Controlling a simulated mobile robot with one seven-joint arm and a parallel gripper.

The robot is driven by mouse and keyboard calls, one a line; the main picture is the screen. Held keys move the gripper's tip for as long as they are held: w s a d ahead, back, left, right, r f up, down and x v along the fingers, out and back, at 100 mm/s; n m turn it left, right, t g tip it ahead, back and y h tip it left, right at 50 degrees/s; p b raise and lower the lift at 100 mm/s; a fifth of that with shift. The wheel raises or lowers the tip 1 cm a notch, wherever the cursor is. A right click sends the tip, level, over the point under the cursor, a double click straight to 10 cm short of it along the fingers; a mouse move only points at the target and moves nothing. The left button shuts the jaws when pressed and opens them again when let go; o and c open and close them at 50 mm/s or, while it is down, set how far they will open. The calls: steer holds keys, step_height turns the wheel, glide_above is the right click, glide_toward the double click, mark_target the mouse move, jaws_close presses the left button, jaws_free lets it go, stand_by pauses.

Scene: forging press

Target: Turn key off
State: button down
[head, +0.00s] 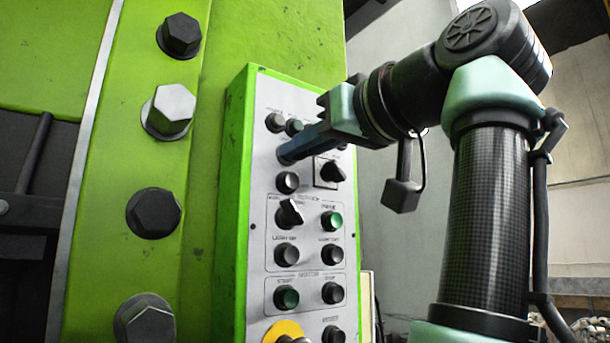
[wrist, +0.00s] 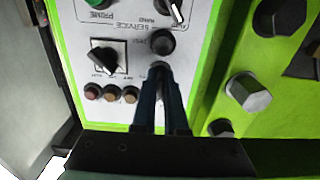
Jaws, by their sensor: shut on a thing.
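The control panel (head: 262,220) is a grey plate in a green housing, with several knobs and buttons. My gripper (head: 286,156) reaches in from the right to its upper left part, with its blue fingers close to the panel face. In the wrist view, my gripper (wrist: 160,78) has its fingertips close together on the key (wrist: 159,66), just beside a black round button (wrist: 162,42). Only a small dark grey bit of the key shows between the tips. The fingers hide the rest, so its angle cannot be told. In the head view the key is hidden.
A black rotary switch (head: 330,172) sits close to the right of the fingers; it also shows in the wrist view (wrist: 108,60). Small round lamps (head: 275,122) are just above. Large bolts (head: 169,110) stick out of the green press frame to the left. Open space lies right of the panel.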

steer(key=shift+r, duration=0.1)
stand_by(0.3)
steer(key=c, duration=1.2)
jaws_free()
steer(key=shift+c, duration=0.2)
steer(key=shift+s+d+b, duration=0.25)
steer(key=shift+s+b, duration=0.1)
steer(key=b+v, duration=0.5)
steer(key=v, duration=0.7)
